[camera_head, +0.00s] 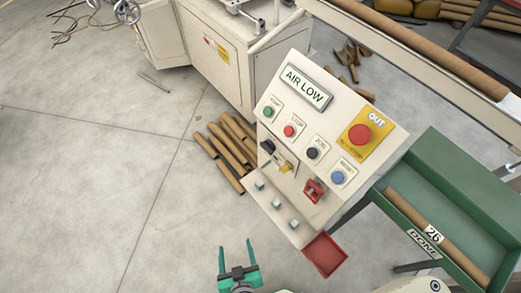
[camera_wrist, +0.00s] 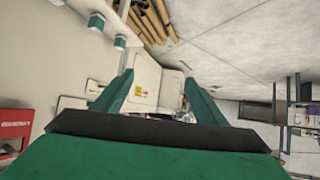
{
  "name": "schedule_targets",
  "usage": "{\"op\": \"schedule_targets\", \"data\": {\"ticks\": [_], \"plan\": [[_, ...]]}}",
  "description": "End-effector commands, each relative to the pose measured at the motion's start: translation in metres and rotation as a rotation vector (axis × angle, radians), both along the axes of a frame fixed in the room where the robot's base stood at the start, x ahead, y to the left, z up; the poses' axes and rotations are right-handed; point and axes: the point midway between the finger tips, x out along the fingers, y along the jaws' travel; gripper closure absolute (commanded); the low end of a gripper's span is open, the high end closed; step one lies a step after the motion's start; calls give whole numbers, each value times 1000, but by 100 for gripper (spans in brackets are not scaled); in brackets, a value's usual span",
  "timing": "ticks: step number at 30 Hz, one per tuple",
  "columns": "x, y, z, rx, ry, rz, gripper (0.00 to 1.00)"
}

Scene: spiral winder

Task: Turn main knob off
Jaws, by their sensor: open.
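The cream control panel (camera_head: 331,93) stands right of centre in the head view. A black knob (camera_head: 267,147) sits on its lower left. A red switch or rotary handle (camera_head: 314,190) is at its lower right. A red part (camera_wrist: 14,128) shows at the left edge there.
The panel has several push buttons, a large red button (camera_head: 359,134) and a sign reading AIR LOW (camera_head: 306,89). A red tray (camera_head: 324,254) juts from its base. A green bin (camera_head: 452,172) stands right. Cardboard tubes (camera_head: 232,146) lie behind.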

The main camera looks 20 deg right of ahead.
Motion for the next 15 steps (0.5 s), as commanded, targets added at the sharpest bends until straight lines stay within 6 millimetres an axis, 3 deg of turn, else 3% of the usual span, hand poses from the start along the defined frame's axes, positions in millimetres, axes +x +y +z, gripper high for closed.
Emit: {"op": "schedule_targets", "data": {"ticks": [3, 7, 11, 15], "plan": [[35, -9, -32, -42, 58, -84, 34], [71, -23, -53, -104, 93, -201, 34], [110, -40, -55, -174, 86, -345, 34], [153, -60, -36, -248, 20, -524, 34]]}}
